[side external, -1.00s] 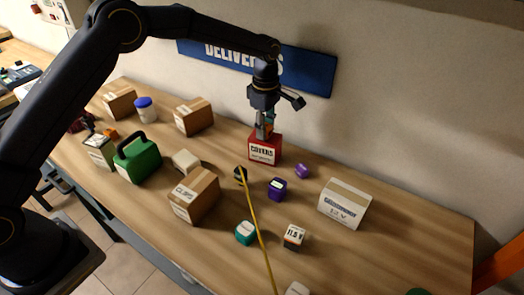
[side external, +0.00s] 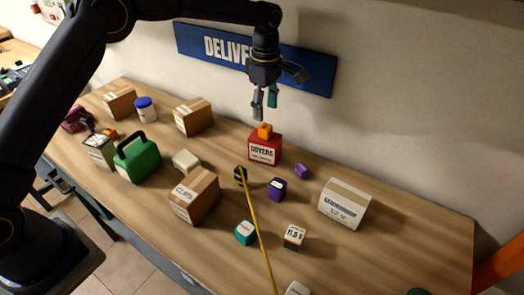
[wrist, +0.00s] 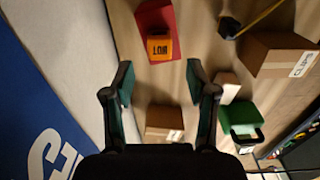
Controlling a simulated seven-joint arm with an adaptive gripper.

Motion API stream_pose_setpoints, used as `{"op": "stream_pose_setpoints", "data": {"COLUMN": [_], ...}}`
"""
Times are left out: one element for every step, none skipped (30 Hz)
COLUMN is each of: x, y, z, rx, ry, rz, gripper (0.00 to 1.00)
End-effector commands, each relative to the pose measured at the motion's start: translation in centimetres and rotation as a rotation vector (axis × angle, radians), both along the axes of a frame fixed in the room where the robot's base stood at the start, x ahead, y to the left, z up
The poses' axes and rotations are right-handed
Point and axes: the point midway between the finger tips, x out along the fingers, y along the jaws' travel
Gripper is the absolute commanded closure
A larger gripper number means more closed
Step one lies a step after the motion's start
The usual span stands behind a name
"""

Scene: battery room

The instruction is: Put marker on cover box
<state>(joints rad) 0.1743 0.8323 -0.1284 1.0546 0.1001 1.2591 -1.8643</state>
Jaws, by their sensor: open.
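The red cover box (side external: 264,151), labelled COVERS, stands near the back of the table below the blue sign. A small orange block (side external: 265,131), which looks like the marker, rests on top of it. In the wrist view the orange block (wrist: 159,47) shows dark lettering and lies on the red box (wrist: 157,17). My gripper (side external: 265,104) is open and empty above the block, with a clear gap between them. In the wrist view its two fingers (wrist: 160,82) are spread apart with nothing between them.
Cardboard boxes (side external: 193,117), a green case (side external: 137,160) and a white 12 V box (side external: 345,204) stand around. The blue sign (side external: 310,72) is behind my gripper.

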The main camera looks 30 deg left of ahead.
Motion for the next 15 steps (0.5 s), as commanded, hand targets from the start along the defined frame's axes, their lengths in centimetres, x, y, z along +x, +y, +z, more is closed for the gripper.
{"op": "stream_pose_setpoints", "data": {"x": [0.1,0.1,0.1,0.0,0.1,0.1,0.1,0.0,0.0,0.0,0.0,0.0,0.0,0.0,0.0], "y": [-0.1,-0.1,-0.1,-0.1,-0.1,-0.1,-0.1,-0.1,-0.1,-0.1,-0.1,-0.1,0.0,0.0,0.0], "z": [1.3,1.8,2.6,3.1,3.5,4.1,4.4,4.7,5.0,5.2,5.3,5.4,5.4,5.4,5.4], "rx": [-0.001,-0.001,-0.001,-0.001,-0.001,0.000,0.000,0.000,0.000,0.000,0.000,0.000,0.000,0.000,0.000], "ry": [-0.005,-0.003,-0.004,-0.002,-0.003,-0.002,-0.002,-0.002,-0.001,-0.001,-0.001,0.000,0.000,0.001,0.001], "rz": [0.000,-0.001,-0.001,-0.002,-0.002,-0.002,-0.002,-0.002,-0.002,-0.002,-0.002,-0.002,-0.002,-0.002,-0.002], "gripper": [0.43,0.43,0.43,0.43,0.43,0.43,0.43,0.43,0.43,0.43,0.43,0.43,0.43,0.43,0.43]}}
